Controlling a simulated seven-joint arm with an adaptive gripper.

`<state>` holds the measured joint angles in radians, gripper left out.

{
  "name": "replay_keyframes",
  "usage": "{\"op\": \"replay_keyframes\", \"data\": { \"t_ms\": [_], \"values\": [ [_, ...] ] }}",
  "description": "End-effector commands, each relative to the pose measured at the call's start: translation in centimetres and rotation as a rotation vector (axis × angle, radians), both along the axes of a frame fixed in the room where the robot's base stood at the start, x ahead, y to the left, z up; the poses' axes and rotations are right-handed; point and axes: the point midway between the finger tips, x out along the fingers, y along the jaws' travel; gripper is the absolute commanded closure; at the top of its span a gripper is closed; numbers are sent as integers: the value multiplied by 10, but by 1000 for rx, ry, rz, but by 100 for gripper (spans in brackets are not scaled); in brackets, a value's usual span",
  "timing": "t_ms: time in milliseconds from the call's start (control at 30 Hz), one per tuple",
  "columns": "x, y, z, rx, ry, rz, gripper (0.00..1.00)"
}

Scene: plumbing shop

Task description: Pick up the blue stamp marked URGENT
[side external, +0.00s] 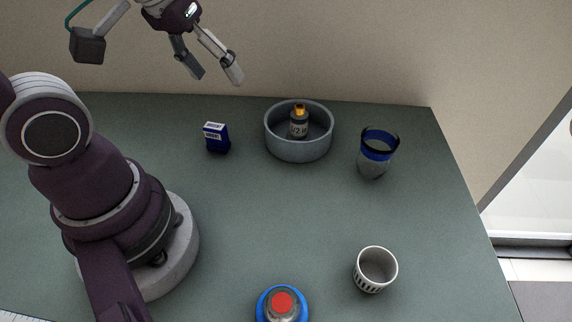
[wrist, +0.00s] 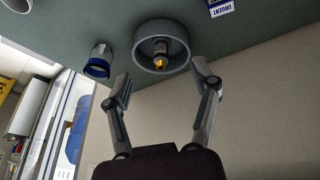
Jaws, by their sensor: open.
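The blue stamp (side external: 216,138) stands on the green table, left of the grey round bowl, with a white label on its upper part. In the wrist view the stamp (wrist: 221,8) is cut off by the top edge, and its label reads URGENT. My gripper (side external: 219,80) is open and empty, high above the back of the table in the side view, over and apart from the stamp. In the wrist view its two fingers (wrist: 166,88) are spread wide with nothing between them.
The grey bowl (side external: 270,146) holds a small grey bottle with a yellow top (side external: 299,123). A glass with a blue band (side external: 375,157) stands right of it. A white patterned cup (side external: 375,270) and a blue item with a red top (side external: 282,303) are nearer the front. The table's middle is clear.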

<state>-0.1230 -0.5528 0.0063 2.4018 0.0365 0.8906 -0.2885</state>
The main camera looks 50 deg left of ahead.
Motion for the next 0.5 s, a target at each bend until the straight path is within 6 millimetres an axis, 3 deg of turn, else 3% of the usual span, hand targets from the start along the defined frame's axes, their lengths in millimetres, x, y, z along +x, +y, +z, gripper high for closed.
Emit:
{"op": "replay_keyframes", "data": {
  "t_ms": [200,300,400,500],
  "values": [
    [26,70,-48,-333,207,1033,39],
    [26,96,-72,-431,265,1405,39],
    [23,110,-89,-485,296,1632,39],
    [21,114,-101,-505,313,1722,39]
  ]
}}
